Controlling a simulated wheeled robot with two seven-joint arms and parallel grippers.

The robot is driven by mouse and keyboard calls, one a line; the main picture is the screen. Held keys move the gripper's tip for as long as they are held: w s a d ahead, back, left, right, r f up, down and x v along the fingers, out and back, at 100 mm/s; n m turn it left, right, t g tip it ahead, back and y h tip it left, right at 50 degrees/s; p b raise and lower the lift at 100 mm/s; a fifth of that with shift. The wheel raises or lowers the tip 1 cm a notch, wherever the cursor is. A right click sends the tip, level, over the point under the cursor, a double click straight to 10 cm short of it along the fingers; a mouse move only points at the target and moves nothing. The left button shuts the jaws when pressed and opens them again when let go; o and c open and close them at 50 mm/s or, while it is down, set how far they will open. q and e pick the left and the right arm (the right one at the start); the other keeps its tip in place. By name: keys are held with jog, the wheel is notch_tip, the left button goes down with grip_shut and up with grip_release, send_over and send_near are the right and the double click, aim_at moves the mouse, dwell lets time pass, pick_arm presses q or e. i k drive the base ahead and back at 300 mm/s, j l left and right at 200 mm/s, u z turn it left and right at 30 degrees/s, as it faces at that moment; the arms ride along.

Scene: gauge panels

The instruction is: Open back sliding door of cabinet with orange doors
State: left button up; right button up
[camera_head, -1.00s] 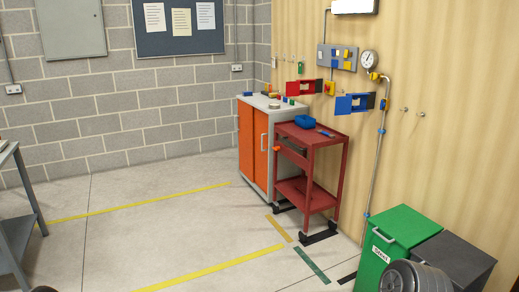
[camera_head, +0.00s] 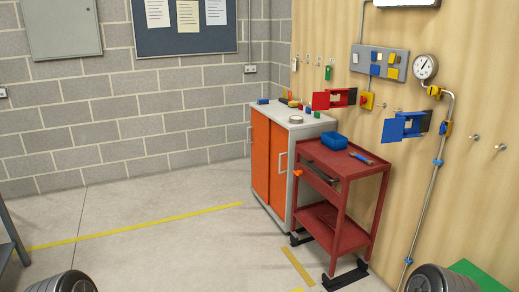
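The cabinet with orange doors (camera_head: 296,126) stands against the wooden wall in the back corner. It has a pale top and two orange sliding doors facing left. The back door (camera_head: 261,153) is at the left and the front door (camera_head: 278,170) is at the right. Pale upright handles show at the back door's left edge (camera_head: 249,134) and at the front door's right edge (camera_head: 283,163). Both doors look shut. Dark rounded parts of mine show at the bottom left and bottom right. Neither gripper's fingers are in view.
A red trolley (camera_head: 340,180) with a blue bin (camera_head: 334,140) stands right in front of the cabinet's near side. Open floor with a yellow line (camera_head: 130,228) lies left of the cabinet.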

aim_at(278, 148)
jog(key=i, duration=0.6)
jog(key=i+z, duration=0.15)
jog(key=i, duration=0.45)
jog(key=i+j, duration=0.15)
jog(key=i, duration=0.45)
jog(key=i+j+z, duration=0.15)
jog(key=i, duration=0.45)
jog(key=i+j+z, duration=0.15)
jog(key=i+z, duration=0.15)
jog(key=i, duration=0.15)
jog(key=i+j+z, duration=0.35)
jog(key=i+l, duration=0.05)
jog(key=i, duration=0.05)
